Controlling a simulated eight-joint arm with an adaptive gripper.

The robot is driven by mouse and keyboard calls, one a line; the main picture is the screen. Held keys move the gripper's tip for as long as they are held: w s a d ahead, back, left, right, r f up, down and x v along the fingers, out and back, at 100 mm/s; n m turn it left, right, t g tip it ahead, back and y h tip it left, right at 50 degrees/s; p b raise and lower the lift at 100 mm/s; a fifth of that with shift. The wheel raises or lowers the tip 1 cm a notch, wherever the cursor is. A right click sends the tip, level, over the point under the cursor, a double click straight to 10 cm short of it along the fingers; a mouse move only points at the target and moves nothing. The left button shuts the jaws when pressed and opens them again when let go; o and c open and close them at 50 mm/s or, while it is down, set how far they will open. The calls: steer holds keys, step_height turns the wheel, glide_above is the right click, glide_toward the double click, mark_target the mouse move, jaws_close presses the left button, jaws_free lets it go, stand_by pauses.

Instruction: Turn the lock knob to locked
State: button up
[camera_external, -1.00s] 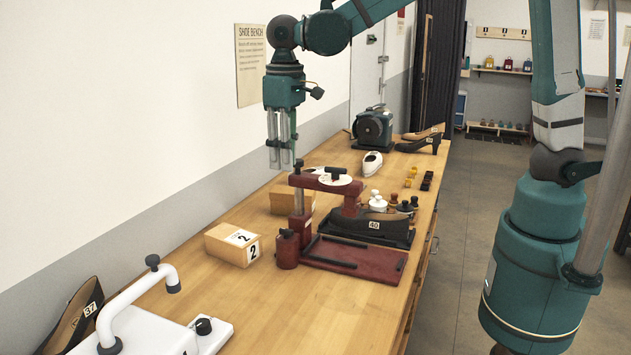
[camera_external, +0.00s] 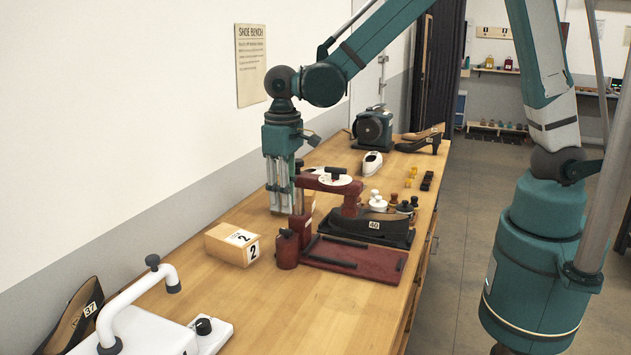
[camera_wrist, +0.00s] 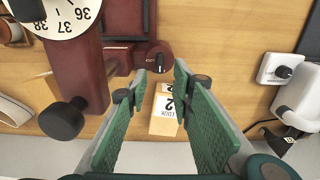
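The dark red shoe press (camera_external: 360,257) stands on the bench, with a numbered white dial (camera_external: 327,181) on its arm. At its front left corner is a round dark red post with a small knob (camera_external: 286,233) on top. In the wrist view a round red knob with a dark grip (camera_wrist: 159,57) shows just beyond my fingertips; I cannot read its marking.
A wooden block marked 2 (camera_external: 231,246) lies left of the press; another block (camera_external: 307,203) is partly hidden beside my gripper. A white machine (camera_external: 140,325) with a black knob (camera_external: 203,326) stands at the front left. The wall is close behind. Bench space right of the white machine is clear.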

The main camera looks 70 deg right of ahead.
mark_target(286, 229)
steer(key=shift+f, duration=0.1)
steer(key=shift+f, duration=3.8)
steer(key=shift+c, duration=0.6)
jaws_close()
